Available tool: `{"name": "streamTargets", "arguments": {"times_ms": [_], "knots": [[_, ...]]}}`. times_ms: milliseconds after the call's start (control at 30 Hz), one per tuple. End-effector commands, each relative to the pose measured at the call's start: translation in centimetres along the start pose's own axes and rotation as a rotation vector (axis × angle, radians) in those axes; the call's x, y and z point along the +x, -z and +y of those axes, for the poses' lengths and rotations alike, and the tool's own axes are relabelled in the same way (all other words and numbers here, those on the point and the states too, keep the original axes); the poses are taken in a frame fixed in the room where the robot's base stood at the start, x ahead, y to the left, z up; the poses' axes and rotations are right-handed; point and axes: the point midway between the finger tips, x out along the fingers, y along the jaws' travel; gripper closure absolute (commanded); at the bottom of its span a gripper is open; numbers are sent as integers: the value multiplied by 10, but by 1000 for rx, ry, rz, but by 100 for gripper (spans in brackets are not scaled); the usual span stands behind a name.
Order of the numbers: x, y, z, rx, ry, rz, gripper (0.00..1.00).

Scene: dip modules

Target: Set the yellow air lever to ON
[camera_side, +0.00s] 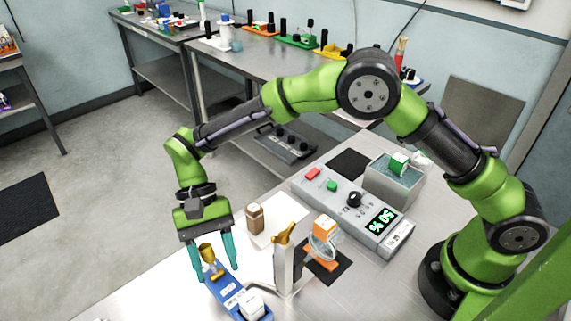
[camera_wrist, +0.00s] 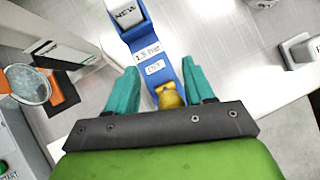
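In the wrist view the lever (camera_wrist: 168,96) shows as a rounded yellow knob at the lower end of the blue base (camera_wrist: 163,50). The base carries a "1.5 bar" label and a smaller label, too small to read surely. My gripper (camera_side: 215,270) has two teal fingers, spread apart, one on each side of the lever. In the wrist view gaps show between the lever and both fingers, so my gripper (camera_wrist: 160,70) is open with nothing held.
A grey post with a gold top (camera_side: 286,236) stands right of the blue base. The table's front-left is clear.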

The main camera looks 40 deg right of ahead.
Motion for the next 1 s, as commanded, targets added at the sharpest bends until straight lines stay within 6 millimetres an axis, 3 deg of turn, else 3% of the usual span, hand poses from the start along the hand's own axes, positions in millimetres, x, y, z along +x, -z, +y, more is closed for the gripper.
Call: {"name": "streamTargets", "arguments": {"times_ms": [333, 1000], "knots": [[12, -11, 6, -58, 52, 244, 48], [-118, -39, 12, -57, 56, 241, 48]]}}
